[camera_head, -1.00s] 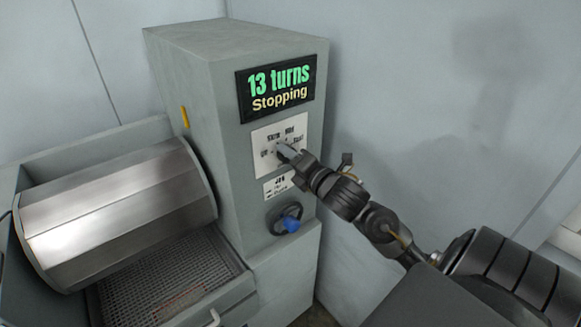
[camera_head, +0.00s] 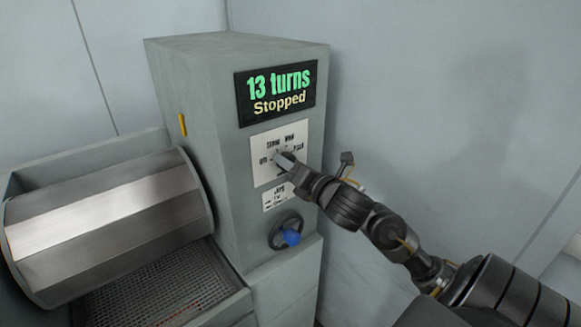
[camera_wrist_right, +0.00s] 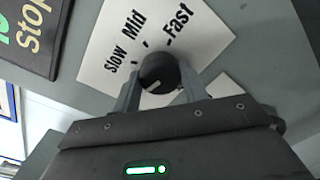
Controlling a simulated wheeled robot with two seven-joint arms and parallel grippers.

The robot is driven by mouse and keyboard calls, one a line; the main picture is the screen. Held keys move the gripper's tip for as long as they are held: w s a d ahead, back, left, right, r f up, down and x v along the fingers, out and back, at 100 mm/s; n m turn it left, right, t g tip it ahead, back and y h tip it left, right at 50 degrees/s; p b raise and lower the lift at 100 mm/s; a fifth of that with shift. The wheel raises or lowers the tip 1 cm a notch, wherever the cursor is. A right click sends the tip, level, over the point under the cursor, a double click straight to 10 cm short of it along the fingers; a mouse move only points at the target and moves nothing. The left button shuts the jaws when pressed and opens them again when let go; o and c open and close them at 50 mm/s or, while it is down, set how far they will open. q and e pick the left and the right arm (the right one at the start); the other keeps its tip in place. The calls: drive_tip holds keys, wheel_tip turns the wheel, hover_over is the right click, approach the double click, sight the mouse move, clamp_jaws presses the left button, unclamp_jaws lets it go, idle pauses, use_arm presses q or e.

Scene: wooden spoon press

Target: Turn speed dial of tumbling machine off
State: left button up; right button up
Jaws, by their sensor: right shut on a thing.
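The tumbling machine (camera_head: 228,180) is a grey cabinet with a silver faceted drum (camera_head: 110,220) on its left. Its display (camera_head: 277,92) reads "13 turns" and "Stopped". The speed dial (camera_wrist_right: 160,75) is a black knob with a pale pointer mark, on a white label plate (camera_head: 270,143) with Slow, Mid and Fast markings. In the right wrist view the pointer faces down-left, away from those three words. My right gripper (camera_head: 284,161) is shut on the speed dial, one finger on each side; it also shows in the right wrist view (camera_wrist_right: 163,95). My left gripper is not in view.
A blue-handled black knob (camera_head: 289,237) is below the dial, under a smaller label (camera_head: 277,196). A perforated tray (camera_head: 150,290) lies under the drum. A yellow tab (camera_head: 183,124) is on the cabinet's left side. Plain grey walls stand behind and to the right.

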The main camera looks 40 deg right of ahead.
drive_tip(key=o, duration=1)
drive_tip(key=s+p, duration=1)
drive_tip(key=shift+s+a+p, duration=0.35)
drive_tip(key=shift+s, duration=0.05)
drive_tip(key=shift+r, duration=0.1)
